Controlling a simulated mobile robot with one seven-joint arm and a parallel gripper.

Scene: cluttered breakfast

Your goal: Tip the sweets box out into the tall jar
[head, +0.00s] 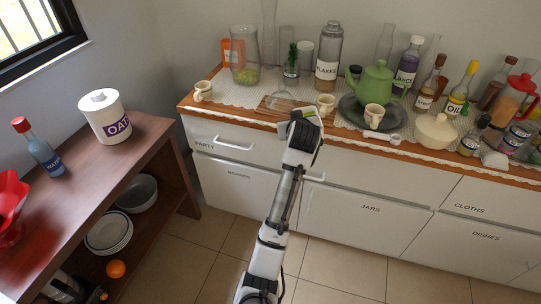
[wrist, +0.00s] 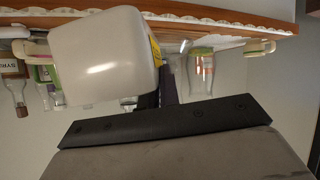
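A pale box with a yellow label edge (wrist: 105,60) fills much of the wrist view, close in front of my gripper, and seems held in it. Its label cannot be read, so I cannot confirm it is the sweets box. A wide, tall clear jar (head: 243,58) stands back left on the counter with green and yellow contents low inside. A similar glass jar shows upside down in the wrist view (wrist: 201,67).
A wooden board (head: 276,105) lies between.

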